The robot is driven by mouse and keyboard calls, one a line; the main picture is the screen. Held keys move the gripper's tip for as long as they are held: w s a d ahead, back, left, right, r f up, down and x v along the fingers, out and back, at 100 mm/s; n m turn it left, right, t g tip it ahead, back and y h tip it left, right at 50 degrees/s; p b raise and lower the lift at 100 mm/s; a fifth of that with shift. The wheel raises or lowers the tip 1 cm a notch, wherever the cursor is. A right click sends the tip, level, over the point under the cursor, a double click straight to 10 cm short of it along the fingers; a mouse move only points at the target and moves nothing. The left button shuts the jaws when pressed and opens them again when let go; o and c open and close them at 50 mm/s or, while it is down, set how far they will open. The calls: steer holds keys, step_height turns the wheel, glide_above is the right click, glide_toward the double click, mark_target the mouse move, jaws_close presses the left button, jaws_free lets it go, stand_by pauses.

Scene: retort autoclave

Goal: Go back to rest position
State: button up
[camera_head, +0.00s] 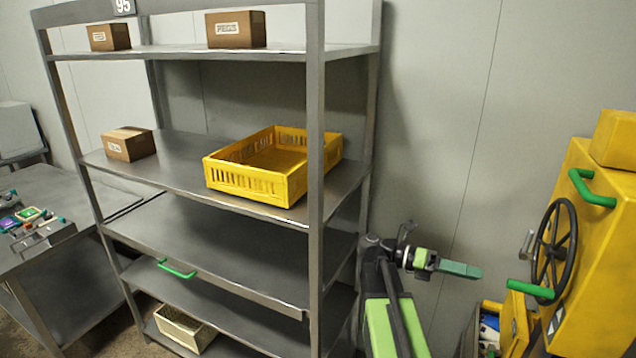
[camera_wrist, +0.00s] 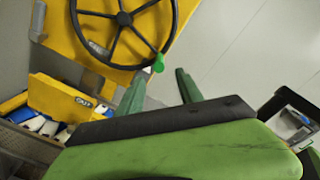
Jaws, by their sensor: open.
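My gripper (camera_head: 460,269) is raised at the lower middle right of the head view, pointing right, to the right of the shelf rack. In the wrist view its two green fingers (camera_wrist: 160,90) are apart with nothing between them. The black handwheel (camera_wrist: 122,22) on the yellow autoclave (camera_wrist: 60,35) lies beyond the fingertips in the wrist view. In the head view the handwheel (camera_head: 554,249) is to the right of my gripper, with a visible gap between them.
A grey shelf rack (camera_head: 316,150) on the left holds a yellow crate (camera_head: 250,186) and brown boxes (camera_head: 129,144). A bin with bottles (camera_wrist: 30,140) stands low beside the autoclave. A table (camera_head: 50,205) is at far left. Bare wall (camera_head: 440,130) lies behind my gripper.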

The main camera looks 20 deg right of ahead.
steer(key=w+a+f+m+t+y, duration=0.1)
steer(key=w+a+f+t+y, duration=0.2)
steer(key=a+f, duration=0.5)
steer(key=w+a+f+m+t+y, duration=0.1)
steer(key=w+a+f+t+y, duration=0.15)
steer(key=a+f+t, duration=0.45)
steer(key=w+a+f+m+y, duration=0.1)
steer(key=a+f+m+y, duration=0.1)
steer(key=a+m, duration=0.3)
steer(key=w+a+f+m+t+y, duration=0.1)
steer(key=w+a+f+m+y, duration=0.1)
steer(key=a+m, duration=0.4)
steer(key=w+a+f+m+y, duration=0.1)
steer(key=a+f+m+y, duration=0.3)
steer(key=a, duration=0.4)
steer(key=shift+w+a+f+m+t, duration=0.3)
steer(key=shift+w+f+m+t, duration=0.1)
steer(key=shift+m, duration=0.5)
steer(key=shift+c, duration=0.2)
